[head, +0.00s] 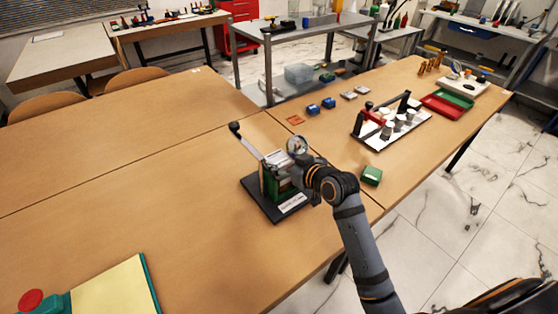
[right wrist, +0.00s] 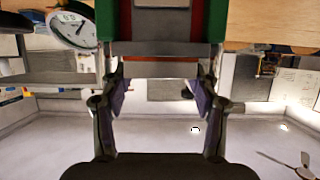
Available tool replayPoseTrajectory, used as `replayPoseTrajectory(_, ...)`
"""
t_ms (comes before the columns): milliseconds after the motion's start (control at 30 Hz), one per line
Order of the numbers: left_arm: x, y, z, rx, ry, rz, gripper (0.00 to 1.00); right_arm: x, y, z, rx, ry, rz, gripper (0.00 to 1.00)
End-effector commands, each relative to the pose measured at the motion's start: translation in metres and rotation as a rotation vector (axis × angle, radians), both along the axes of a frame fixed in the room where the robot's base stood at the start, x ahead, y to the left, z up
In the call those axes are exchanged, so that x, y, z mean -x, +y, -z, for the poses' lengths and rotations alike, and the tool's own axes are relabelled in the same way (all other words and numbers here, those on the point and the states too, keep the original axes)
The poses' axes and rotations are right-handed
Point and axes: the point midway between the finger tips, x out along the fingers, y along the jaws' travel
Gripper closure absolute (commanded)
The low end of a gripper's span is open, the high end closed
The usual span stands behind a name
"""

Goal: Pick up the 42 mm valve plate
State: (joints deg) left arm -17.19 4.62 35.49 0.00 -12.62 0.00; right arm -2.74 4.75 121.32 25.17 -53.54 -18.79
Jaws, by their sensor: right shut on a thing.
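The gauge rig stands on the wooden table, with a green frame (head: 269,186), a black base (head: 263,208), a long lever and a round dial gauge (head: 297,145). The gauge also shows at the upper left of the right wrist view (right wrist: 72,24). My right gripper (head: 301,172) is at the rig's right side. In the right wrist view its two fingers (right wrist: 160,85) are shut on a thin pale plate (right wrist: 160,69), which I take to be the valve plate, just at the rig's green frame. Its size marking cannot be read. My left gripper is not in view.
A small green block (head: 371,176) lies right of my right arm. A yellow-topped pad (head: 112,290) lies front left. The table's left side is clear.

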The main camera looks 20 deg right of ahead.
Motion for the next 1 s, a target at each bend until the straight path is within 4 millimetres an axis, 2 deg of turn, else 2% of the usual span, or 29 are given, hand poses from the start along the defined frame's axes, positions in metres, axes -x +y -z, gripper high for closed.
replayPoseTrajectory(267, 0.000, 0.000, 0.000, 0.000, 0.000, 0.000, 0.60, 0.000, 0.000, -0.007, 0.000, -0.002, 0.000, 0.76)
replayPoseTrajectory(433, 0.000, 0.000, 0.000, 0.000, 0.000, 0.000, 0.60, -0.001, 0.000, -0.032, 0.001, -0.007, -0.001, 0.76)
replayPoseTrajectory(733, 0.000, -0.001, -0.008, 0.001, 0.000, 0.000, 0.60, 0.051, -0.018, -0.096, 0.016, -0.003, -0.006, 0.76)
replayPoseTrajectory(900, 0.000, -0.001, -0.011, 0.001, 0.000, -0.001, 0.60, 0.072, -0.024, -0.102, 0.016, 0.003, -0.008, 0.76)
replayPoseTrajectory(933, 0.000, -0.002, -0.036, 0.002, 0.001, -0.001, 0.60, 0.076, -0.029, -0.114, 0.018, 0.009, 0.005, 0.76)
replayPoseTrajectory(1000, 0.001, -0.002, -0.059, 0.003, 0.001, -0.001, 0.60, 0.086, -0.032, -0.121, 0.018, 0.009, 0.004, 0.75)
